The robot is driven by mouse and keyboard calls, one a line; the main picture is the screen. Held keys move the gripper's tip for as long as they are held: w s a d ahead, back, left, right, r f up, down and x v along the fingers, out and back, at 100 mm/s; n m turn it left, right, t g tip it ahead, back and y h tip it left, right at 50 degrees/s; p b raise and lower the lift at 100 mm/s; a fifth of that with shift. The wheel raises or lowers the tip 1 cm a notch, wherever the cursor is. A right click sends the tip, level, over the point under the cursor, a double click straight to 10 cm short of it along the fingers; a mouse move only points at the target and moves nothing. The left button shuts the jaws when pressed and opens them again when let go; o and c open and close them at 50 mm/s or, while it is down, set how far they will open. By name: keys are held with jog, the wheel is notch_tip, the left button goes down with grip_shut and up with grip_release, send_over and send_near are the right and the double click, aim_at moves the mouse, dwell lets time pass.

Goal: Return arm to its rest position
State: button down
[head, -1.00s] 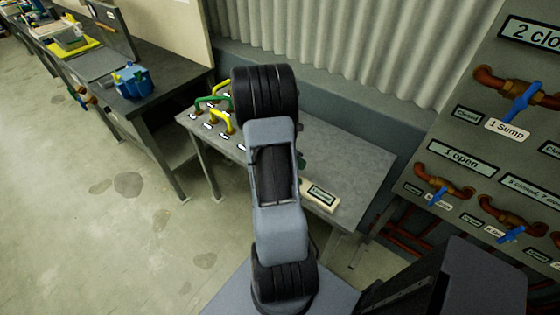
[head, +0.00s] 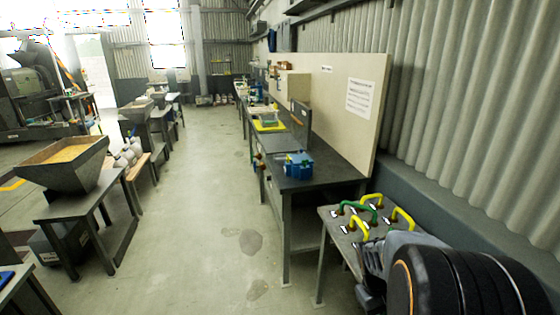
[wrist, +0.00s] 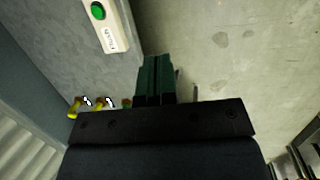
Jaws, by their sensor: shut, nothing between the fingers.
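My gripper (wrist: 155,78) shows in the wrist view with its two dark green fingers together and nothing between them. It points over the edge between a grey table top (wrist: 62,45) and the concrete floor. In the head view my arm fills the lower right corner, with its black ribbed joint close to the camera. My gripper cannot be picked out in that view.
The small grey table bears yellow and green handles (head: 403,218). A pale box with a green button (wrist: 107,25) lies on it. A dark bench (head: 330,172) with a blue device (head: 299,165) stands behind. A hopper (head: 65,163) stands left. The middle floor is clear.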

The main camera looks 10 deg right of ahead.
jog(key=a+r+t+y, duration=0.1)
jog(key=a+r+t, duration=0.2)
jog(key=a+r, duration=0.3)
jog(key=w+a+r+t+y, duration=0.1)
jog(key=a+r+t, duration=0.3)
jog(key=a, duration=0.7)
notch_tip(320, 180, up, 2)
jog(key=shift+w+a+r, duration=0.15)
jog(key=shift+a+r, duration=0.05)
jog(key=shift+r, duration=0.05)
